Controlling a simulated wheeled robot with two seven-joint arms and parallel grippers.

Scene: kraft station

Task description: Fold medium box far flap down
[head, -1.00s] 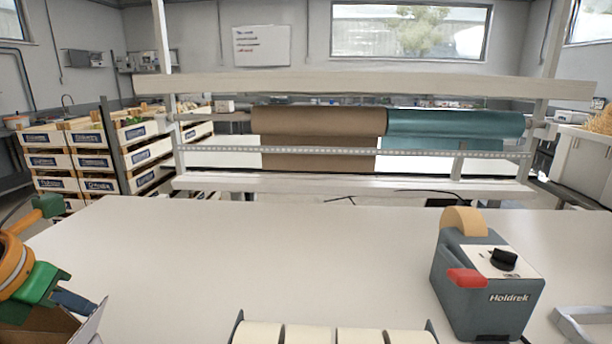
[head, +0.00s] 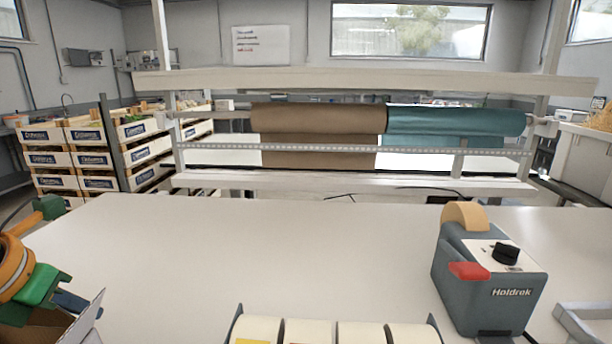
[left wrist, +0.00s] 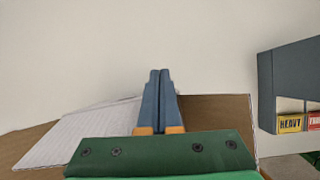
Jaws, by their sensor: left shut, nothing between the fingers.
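The medium box (head: 42,331) shows only in part at the bottom left of the head view. It is brown inside, and a flap (head: 91,318) with a pale face stands up at its right. My left gripper (head: 75,303) is shut and empty, with its blue fingers above the box beside that flap. In the left wrist view the shut fingers (left wrist: 160,75) reach over a brown flap (left wrist: 225,112) and a pale flap (left wrist: 82,132). I cannot tell whether the fingers touch a flap. My right gripper is out of view.
A grey tape dispenser (head: 488,285) stands at the right of the white table (head: 270,240). A label-roll holder (head: 336,332) is at the front edge, and its side with labels shows in the left wrist view (left wrist: 285,85). The middle of the table is clear.

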